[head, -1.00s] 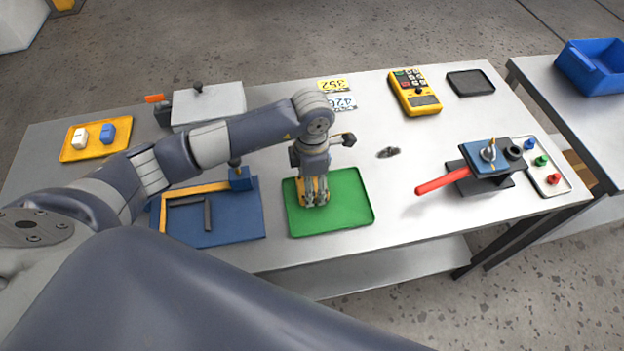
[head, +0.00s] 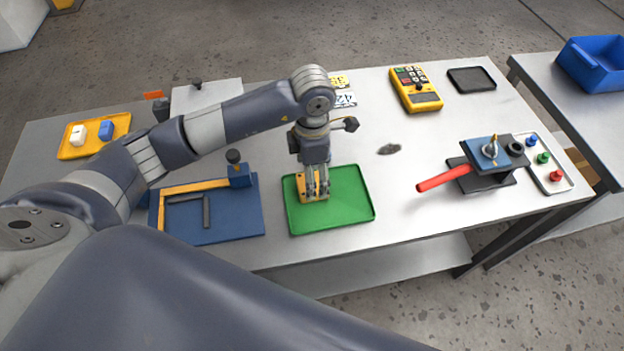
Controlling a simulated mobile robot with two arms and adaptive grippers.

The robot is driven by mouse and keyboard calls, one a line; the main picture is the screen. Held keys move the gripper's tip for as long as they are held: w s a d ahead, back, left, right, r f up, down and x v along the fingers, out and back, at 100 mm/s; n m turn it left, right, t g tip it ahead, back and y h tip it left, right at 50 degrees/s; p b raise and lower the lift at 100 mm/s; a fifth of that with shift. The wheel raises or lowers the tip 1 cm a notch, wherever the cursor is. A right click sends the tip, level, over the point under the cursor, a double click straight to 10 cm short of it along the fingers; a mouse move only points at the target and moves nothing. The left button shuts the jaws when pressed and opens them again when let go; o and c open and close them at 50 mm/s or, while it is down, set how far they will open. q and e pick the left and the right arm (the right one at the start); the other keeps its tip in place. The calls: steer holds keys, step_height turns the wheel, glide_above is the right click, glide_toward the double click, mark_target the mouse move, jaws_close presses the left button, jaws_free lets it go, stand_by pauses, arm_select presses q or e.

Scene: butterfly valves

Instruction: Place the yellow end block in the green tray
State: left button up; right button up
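The yellow end block (head: 304,189) sits in the left part of the green tray (head: 350,213). My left gripper (head: 316,196) points down over the block, its fingers partly hiding it. The fingers look slightly parted, with the tips at the block's upper part; the exact gap is hard to see. My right gripper is not in view.
A blue board (head: 235,226) with a yellow angle piece (head: 196,187) and dark bars lies left of the tray. A valve with a red handle (head: 443,180) stands to the right. A yellow meter (head: 416,90) lies behind.

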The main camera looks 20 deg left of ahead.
arm_select(q)
step_height(320, 180, up, 9)
steer(key=b, duration=0.2)
steer(key=shift+f, duration=0.2)
stand_by(0.4)
